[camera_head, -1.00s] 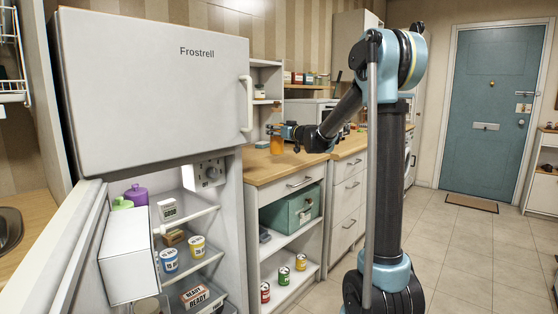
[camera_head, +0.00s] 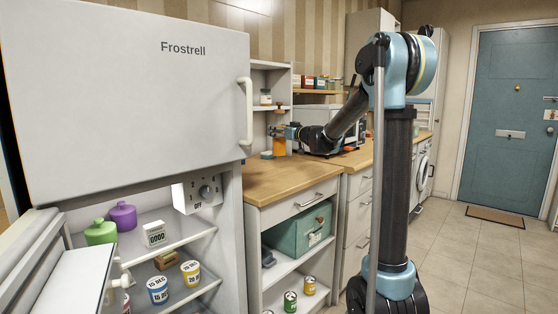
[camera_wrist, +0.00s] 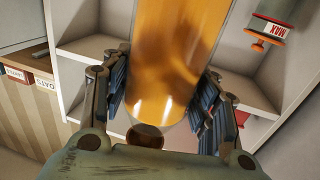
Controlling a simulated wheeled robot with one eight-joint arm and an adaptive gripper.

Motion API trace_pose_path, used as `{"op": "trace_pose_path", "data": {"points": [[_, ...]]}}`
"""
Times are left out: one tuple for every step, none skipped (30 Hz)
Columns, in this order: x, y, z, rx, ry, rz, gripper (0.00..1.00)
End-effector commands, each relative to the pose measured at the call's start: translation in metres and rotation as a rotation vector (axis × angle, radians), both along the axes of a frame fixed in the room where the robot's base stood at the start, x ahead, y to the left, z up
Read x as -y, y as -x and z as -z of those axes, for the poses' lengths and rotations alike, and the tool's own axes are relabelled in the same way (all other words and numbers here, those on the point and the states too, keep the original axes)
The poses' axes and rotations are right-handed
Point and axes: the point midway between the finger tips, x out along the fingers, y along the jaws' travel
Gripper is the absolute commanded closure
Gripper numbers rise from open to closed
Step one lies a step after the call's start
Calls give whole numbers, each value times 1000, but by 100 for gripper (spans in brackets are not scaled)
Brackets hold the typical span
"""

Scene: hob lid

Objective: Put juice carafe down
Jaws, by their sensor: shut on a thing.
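The juice carafe (camera_head: 279,146) is a clear vessel of orange juice, upright at the back of the wooden counter (camera_head: 290,180), by the open shelf unit. My gripper (camera_head: 282,132) is shut around it from the right. In the wrist view the carafe (camera_wrist: 172,60) fills the space between both fingers of my gripper (camera_wrist: 163,92). I cannot tell whether its base touches the counter, and its top is cut off in the wrist view.
A microwave-like appliance (camera_head: 318,118) stands behind my forearm. The fridge (camera_head: 130,90) is at left, its lower compartment open. The front counter is clear.

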Motion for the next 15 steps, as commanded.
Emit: {"op": "trace_pose_path", "data": {"points": [[0,0,8,-1,-1,0,100],[0,0,12,-1,-1,0,100],[0,0,18,-1,-1,0,100],[0,0,22,-1,-1,0,100],[0,0,25,-1,-1,0,100],[-1,0,29,-1,-1,0,100],[-1,0,32,-1,-1,-1,100],[-1,0,34,-1,-1,-1,100],[-2,0,35,-1,-1,-2,100],[-2,0,37,-1,-1,-2,100],[-2,0,38,-1,-1,-2,100],[-3,1,40,-1,-1,-3,100],[-3,1,43,-1,-1,-3,100],[-4,1,45,-1,-1,-4,100],[-4,1,50,-1,-1,-4,100]]}}
